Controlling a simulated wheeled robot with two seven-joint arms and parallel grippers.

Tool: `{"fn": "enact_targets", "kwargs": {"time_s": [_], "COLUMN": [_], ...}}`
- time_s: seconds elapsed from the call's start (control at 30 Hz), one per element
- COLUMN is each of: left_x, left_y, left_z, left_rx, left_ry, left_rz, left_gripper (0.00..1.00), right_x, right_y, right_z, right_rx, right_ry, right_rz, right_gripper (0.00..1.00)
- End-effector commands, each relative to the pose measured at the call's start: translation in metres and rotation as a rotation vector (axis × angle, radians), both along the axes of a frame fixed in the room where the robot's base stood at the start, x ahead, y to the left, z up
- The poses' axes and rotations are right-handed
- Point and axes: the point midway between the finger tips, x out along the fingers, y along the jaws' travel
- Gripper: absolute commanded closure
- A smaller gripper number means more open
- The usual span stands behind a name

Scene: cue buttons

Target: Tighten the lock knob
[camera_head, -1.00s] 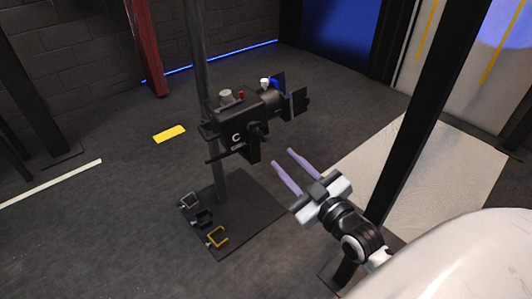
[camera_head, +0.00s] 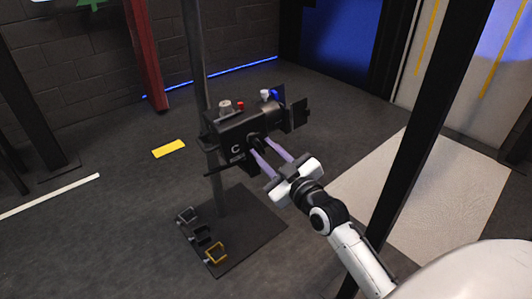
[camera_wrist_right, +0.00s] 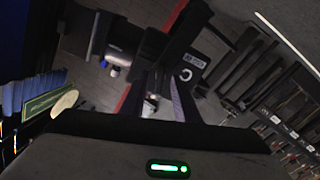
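A black stage lamp (camera_head: 230,135) with a white "C" on its side hangs on a grey upright pole (camera_head: 196,62). The lamp also shows in the right wrist view (camera_wrist_right: 192,62). My right gripper (camera_head: 261,146) is at the near side of the lamp, its two purple fingers pointing at the dark bracket there. The fingers are apart, with a gap between them, and their tips overlap the bracket in the head view. The lock knob cannot be told apart from the dark parts at the fingertips. I cannot tell whether the fingers touch anything. My left gripper is not in view.
A grey knob (camera_head: 225,106), a red knob (camera_head: 240,105) and a white knob (camera_head: 265,95) sit on top of the lamp. Grey, black and yellow clamps (camera_head: 215,253) lie on the dark base plate (camera_head: 252,222). A dark post (camera_head: 412,150) stands right of my right arm.

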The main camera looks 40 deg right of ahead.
Motion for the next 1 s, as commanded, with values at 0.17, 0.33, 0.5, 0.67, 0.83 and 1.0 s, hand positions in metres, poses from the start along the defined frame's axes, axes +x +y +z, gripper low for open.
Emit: {"fn": "enact_targets", "kwargs": {"time_s": [0.17,0.33,0.5,0.67,0.83,1.0], "left_x": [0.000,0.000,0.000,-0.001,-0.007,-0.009], "left_y": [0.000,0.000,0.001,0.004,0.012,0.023], "left_z": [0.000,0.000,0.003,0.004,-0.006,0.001], "left_rx": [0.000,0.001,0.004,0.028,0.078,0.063], "left_ry": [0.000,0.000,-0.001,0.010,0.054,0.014], "left_rz": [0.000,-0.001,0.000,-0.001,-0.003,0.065], "left_gripper": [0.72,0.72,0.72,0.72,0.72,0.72], "right_x": [0.000,0.000,0.000,-0.001,-0.001,-0.001], "right_y": [0.000,0.000,0.000,0.000,0.000,0.000], "right_z": [0.000,0.000,0.000,0.002,0.003,0.004], "right_rx": [0.001,0.001,0.016,0.070,0.177,0.325], "right_ry": [0.001,0.001,0.000,-0.003,-0.008,-0.019], "right_rz": [0.000,0.000,0.000,0.001,0.001,0.000], "right_gripper": [0.94,1.00,1.00,1.00,1.00,1.00]}}
